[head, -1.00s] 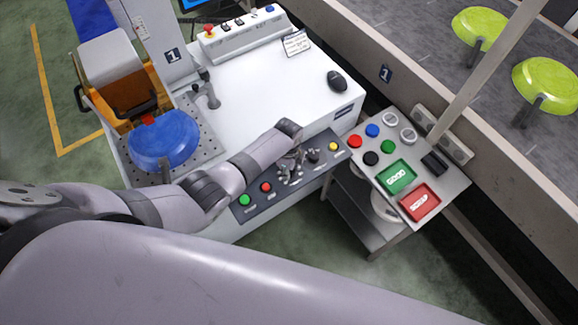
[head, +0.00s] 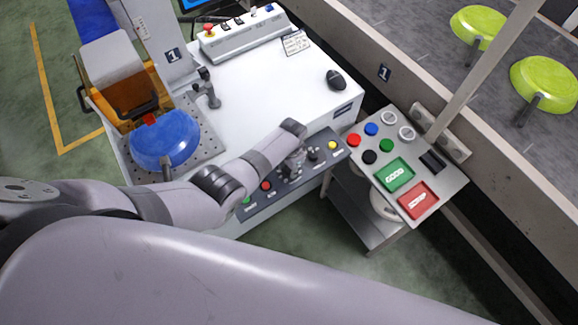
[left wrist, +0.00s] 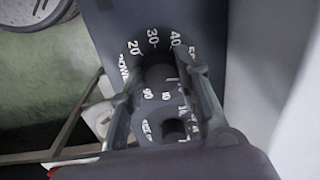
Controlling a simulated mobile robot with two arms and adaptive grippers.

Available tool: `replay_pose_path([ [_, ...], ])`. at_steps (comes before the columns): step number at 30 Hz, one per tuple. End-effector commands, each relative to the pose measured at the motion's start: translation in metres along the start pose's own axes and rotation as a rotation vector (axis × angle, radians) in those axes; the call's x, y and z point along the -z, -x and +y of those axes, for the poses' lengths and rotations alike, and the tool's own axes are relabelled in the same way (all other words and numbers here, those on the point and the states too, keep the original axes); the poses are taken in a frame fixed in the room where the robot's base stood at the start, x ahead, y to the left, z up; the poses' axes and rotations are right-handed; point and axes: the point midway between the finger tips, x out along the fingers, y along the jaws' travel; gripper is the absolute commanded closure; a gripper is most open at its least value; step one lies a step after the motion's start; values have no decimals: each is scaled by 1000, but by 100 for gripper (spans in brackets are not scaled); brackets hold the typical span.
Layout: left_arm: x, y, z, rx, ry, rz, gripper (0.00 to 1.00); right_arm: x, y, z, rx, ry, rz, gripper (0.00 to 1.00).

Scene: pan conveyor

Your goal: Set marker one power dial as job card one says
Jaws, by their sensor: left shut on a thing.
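The power dial (left wrist: 158,72) is a dark round knob on the grey panel, ringed by white numbers such as 20, 30 and 40. My left gripper (left wrist: 160,80) is shut on it, one finger on each side. In the head view the left gripper (head: 293,166) is over the front panel (head: 262,207) of marker one, and it hides the dial there. The knob's pointer cannot be made out. Job card one (head: 296,43) is a white card on the machine top; its writing is too small to read. My right gripper is not in view.
A second dark knob (left wrist: 174,128) is close to the gripper. Red (head: 266,185) and yellow (head: 332,145) buttons are on the same panel. A blue pan (head: 165,137) sits in the machine. A side stand (head: 452,180) has green and red trays.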

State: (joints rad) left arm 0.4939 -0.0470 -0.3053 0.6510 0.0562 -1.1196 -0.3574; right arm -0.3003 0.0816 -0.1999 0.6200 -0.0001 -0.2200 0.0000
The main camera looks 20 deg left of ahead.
Motion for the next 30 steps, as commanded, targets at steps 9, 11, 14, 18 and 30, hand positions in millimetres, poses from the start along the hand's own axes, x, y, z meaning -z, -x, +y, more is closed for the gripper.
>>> replay_pose_path([
  [9, 1, 0, 1, -2, 265, -14, 98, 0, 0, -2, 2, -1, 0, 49],
  [11, 1, 0, 1, -1, 304, -16, 98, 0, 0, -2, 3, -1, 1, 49],
  [14, 1, 0, 2, -2, 361, -19, 98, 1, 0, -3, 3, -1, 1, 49],
  [18, 1, 0, 1, -1, 419, -23, 98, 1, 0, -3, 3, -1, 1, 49],
  [30, 1, 0, 1, -1, 475, -26, 98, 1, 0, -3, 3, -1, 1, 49],
])
